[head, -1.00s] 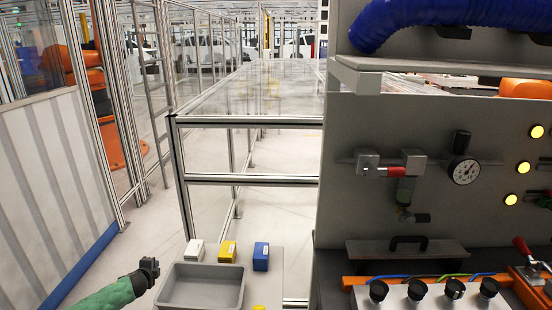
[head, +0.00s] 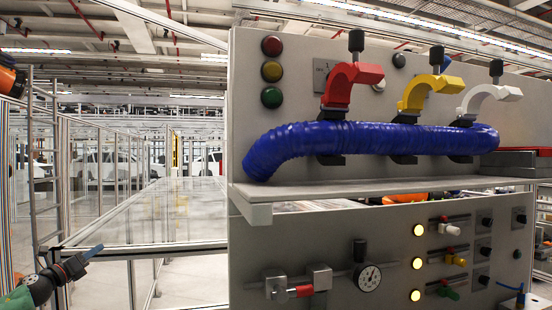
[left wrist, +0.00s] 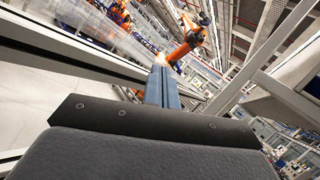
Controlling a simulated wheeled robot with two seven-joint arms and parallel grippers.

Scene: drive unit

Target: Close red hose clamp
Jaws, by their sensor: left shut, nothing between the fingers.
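The red hose clamp (head: 338,92) is the leftmost of three clamps on the upper panel in the head view. Its curved red jaw is raised above the thick blue hose (head: 290,147), with its end pointing right and a black knob above it. It looks open. My left gripper (head: 93,252) is at the lower left, well left of and below the clamp, and touches nothing. Its blue fingers are shut and empty; they also show in the left wrist view (left wrist: 162,88). My right gripper is not in view.
A yellow clamp (head: 428,92) and a white clamp (head: 482,96) stand raised to the right of the red one. A grey shelf (head: 350,187) runs below the hose. Below it are a gauge (head: 368,278) and lit yellow lamps (head: 418,230). Open space lies left of the panel.

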